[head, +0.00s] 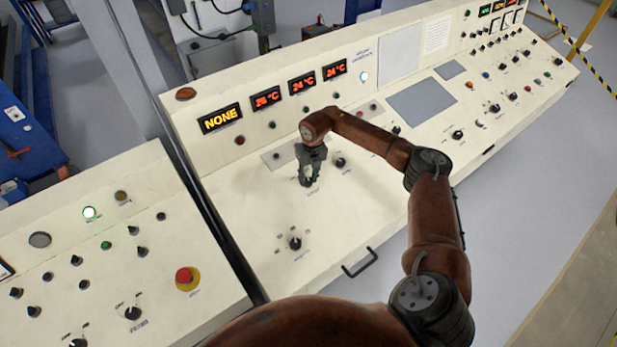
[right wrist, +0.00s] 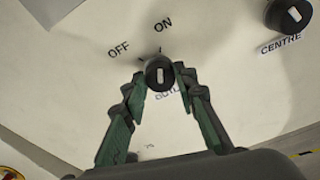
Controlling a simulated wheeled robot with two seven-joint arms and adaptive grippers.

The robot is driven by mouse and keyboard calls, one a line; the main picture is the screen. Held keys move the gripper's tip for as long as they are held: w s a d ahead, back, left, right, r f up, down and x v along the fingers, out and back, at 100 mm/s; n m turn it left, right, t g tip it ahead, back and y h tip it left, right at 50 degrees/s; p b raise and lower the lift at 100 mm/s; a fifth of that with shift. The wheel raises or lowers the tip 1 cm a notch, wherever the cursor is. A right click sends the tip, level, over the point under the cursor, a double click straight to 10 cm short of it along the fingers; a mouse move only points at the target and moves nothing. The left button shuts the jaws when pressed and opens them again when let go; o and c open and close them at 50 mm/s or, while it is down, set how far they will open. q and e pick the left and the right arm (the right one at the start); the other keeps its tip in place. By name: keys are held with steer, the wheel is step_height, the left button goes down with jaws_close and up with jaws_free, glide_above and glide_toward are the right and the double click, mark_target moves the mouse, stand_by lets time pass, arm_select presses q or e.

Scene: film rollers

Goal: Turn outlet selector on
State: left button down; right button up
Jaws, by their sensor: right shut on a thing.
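The outlet selector (right wrist: 159,74) is a small dark round knob with a white mark, on the cream console panel. OFF is printed to its upper left and ON above it in the right wrist view. The white mark runs roughly up and down, about in line with ON. The label below the knob is partly hidden by my fingers. My right gripper (right wrist: 159,80) has its fingertips closed on both sides of the knob. My left gripper is not in view.
The CENTRE knob (right wrist: 289,14) is near, at the upper right of the right wrist view. Another selector (head: 295,243) and a black handle (head: 358,262) lie toward the console's front. A red emergency button (head: 186,277) is on the neighbouring console. Displays (head: 220,118) line the back.

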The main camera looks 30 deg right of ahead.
mark_target(311, 180)
steer(key=shift+m, duration=0.5)
steer(key=o, duration=1.2)
steer(key=shift+c, duration=0.2)
step_height(311, 180, up, 12)
steer(key=shift+s+d, duration=0.4)
